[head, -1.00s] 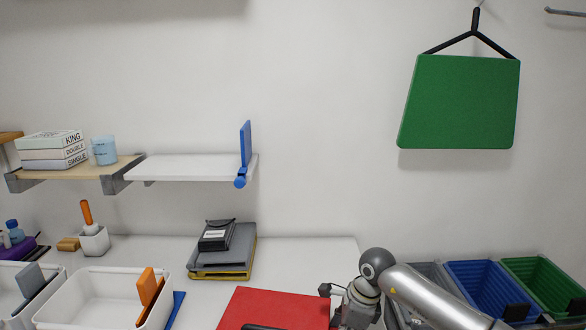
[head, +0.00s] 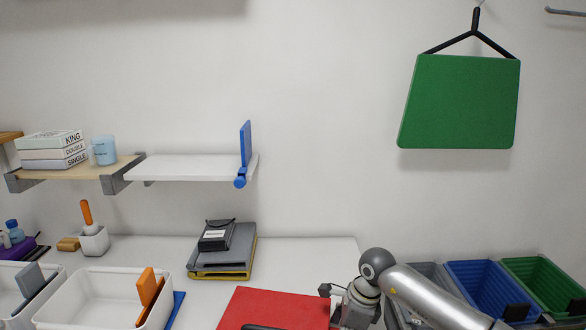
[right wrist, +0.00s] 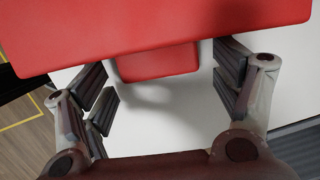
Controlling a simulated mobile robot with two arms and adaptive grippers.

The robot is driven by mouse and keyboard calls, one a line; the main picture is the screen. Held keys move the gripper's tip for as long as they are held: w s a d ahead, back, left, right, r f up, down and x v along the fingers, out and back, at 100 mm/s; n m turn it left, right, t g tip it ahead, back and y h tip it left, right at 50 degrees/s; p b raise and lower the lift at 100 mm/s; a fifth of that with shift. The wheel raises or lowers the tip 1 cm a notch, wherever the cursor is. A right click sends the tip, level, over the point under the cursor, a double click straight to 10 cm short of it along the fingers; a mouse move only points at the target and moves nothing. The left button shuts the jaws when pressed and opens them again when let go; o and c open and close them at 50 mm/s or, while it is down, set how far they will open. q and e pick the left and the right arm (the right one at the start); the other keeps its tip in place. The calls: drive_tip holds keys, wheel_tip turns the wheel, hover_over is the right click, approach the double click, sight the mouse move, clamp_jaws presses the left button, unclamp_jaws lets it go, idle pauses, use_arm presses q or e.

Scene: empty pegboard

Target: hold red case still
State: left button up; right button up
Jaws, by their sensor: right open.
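The red case (head: 275,307) lies flat on the white table at the bottom middle of the head view, with a dark handle at its front edge. In the right wrist view the red case (right wrist: 150,30) fills the top, with a smaller red part below it between the fingers. My right gripper (head: 335,300) is at the case's right side in the head view. In the right wrist view its fingers (right wrist: 165,95) are spread apart with nothing clamped between them. Whether a finger touches the case I cannot tell. My left gripper is out of view.
Grey and yellow cases with a black device (head: 215,236) lie behind the red case. White bins (head: 105,290) stand at left; blue (head: 485,285) and green (head: 540,280) bins stand at right. A shelf (head: 190,168) and a green bag (head: 460,100) are on the wall.

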drive_tip(key=shift+r+p, duration=1.2)
drive_tip(key=shift+r, duration=1.8)
drive_tip(key=shift+r, duration=0.1)
